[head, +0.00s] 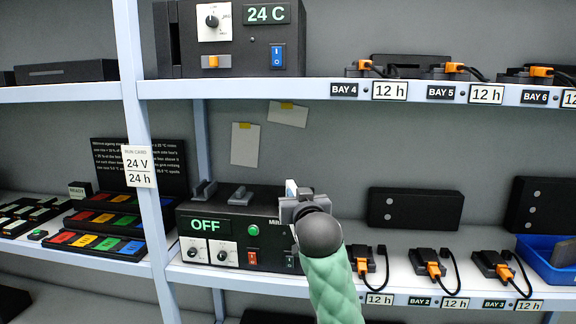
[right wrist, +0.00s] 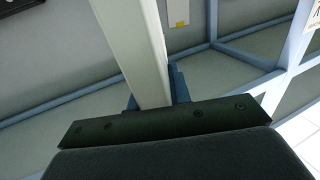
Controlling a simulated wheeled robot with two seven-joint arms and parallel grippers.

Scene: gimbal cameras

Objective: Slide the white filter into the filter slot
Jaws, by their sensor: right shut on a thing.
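My right gripper (head: 298,200) is in front of the right end of the black "OFF" device on the middle shelf. It is shut on the white filter (head: 290,187), of which only a small pale end shows above the jaws. In the right wrist view the filter (right wrist: 133,40) is a long pale bar between the blue-grey fingers (right wrist: 155,92), reaching up out of the picture. The "OFF" device (head: 263,203) has two grey raised fittings on top. I cannot make out the filter slot; my gripper hides part of the device's right side. My left gripper is not in view.
A shelf post (head: 148,215) stands left of the device. Coloured-tile trays (head: 97,237) lie further left. Black units with orange plugs (head: 430,262) and cables stand along the shelf to the right, with a blue bin (head: 545,262) at the far right. An upper shelf (head: 330,88) runs overhead.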

